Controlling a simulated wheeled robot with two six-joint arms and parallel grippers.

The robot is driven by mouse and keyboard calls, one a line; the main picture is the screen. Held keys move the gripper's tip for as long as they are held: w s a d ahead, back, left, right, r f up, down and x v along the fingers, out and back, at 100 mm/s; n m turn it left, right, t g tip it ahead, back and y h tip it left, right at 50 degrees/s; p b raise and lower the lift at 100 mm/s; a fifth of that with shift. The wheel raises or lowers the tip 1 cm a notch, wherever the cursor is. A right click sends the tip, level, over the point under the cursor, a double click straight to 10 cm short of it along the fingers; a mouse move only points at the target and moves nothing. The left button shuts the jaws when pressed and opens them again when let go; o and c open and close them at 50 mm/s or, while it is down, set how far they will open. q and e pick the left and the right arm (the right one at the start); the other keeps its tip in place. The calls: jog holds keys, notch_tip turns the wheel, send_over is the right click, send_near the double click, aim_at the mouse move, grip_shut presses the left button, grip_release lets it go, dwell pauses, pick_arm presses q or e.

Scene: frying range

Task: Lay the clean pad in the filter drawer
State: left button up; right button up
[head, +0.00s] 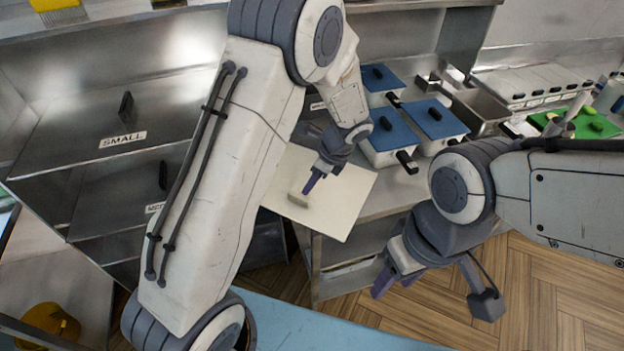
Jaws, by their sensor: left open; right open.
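A flat cream-white sheet, which looks like the clean pad (345,207), lies by the steel counter's front edge in the middle of the head view. Its near corner appears to stick out past the edge. A small beige block or tab (298,200) shows at its left side. My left gripper (312,184) is open, pointing down over the pad, with a purple fingertip close to the tab. I cannot tell whether they touch. My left arm hides part of the pad's left side. My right gripper (434,292) is open and empty, right of and nearer than the pad. I cannot clearly make out the filter drawer.
Blue-lidded containers (397,123) with black handles stand behind the pad. Steel panels with black handles, one labelled SMALL (122,139), are at left. A green board (590,124) lies far right. A yellow object (50,320) is lower left. Wooden floor is clear at lower right.

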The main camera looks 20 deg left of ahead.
aim_at(299, 196)
pick_arm(q)
jog(key=shift+m, duration=0.3)
jog(key=x, duration=0.4)
jog(key=p+x, duration=0.1)
jog(key=x, duration=0.1)
jog(key=shift+w+a+f, duration=0.15)
jog(key=shift+w+a, duration=0.15)
jog(key=p+x, duration=0.1)
jog(key=x, duration=0.3)
jog(key=shift+w+a+f+p, duration=0.15)
jog(key=shift+f+p, duration=0.1)
jog(key=shift+p, duration=0.15)
jog(key=shift+f, duration=0.3)
grip_shut()
